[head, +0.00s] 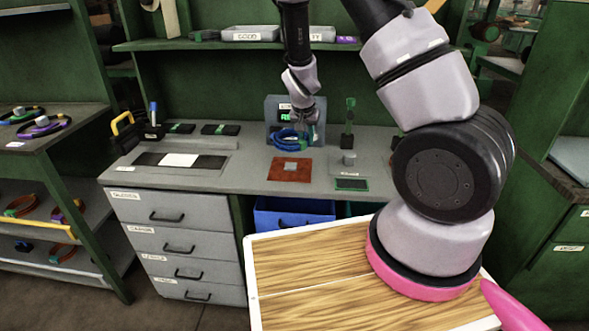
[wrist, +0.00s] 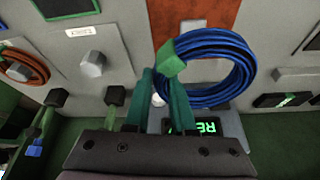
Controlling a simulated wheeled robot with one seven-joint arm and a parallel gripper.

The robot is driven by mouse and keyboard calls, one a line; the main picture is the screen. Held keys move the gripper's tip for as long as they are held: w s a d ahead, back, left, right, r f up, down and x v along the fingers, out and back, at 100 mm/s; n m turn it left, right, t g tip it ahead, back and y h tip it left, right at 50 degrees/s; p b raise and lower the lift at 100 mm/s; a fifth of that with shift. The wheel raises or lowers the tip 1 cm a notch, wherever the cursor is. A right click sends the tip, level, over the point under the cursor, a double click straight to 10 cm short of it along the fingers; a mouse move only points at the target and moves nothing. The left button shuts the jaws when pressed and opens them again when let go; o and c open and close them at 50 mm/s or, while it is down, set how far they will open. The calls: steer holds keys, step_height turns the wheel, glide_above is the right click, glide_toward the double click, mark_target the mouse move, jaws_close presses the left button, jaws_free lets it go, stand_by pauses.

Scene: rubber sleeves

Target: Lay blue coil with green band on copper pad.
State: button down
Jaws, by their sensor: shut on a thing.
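My gripper (head: 302,122) is shut on the blue coil (head: 285,141) and holds it above the back of the grey bench. In the wrist view the coil (wrist: 243,62) hangs beyond the fingertips (wrist: 160,76), with its green band (wrist: 172,60) close to them. The band cannot be made out clearly in the head view. The copper pad (head: 276,172) lies flat on the bench, in front of and below the coil, with a small grey square at its middle. In the wrist view the pad (wrist: 163,22) is partly hidden by the coil.
A display box (head: 272,107) stands behind the coil. A grey knob fixture (head: 348,158) and a green post (head: 349,125) stand right of the pad. A black strip with a white square (head: 180,160) lies left. A blue bin (head: 293,215) is below the bench edge.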

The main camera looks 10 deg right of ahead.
mark_target(306, 169)
step_height(306, 169, down, 10)
steer(key=shift+a, duration=0.1)
stand_by(0.4)
steer(key=c, duration=1)
jaws_free()
steer(key=shift+c, duration=0.2)
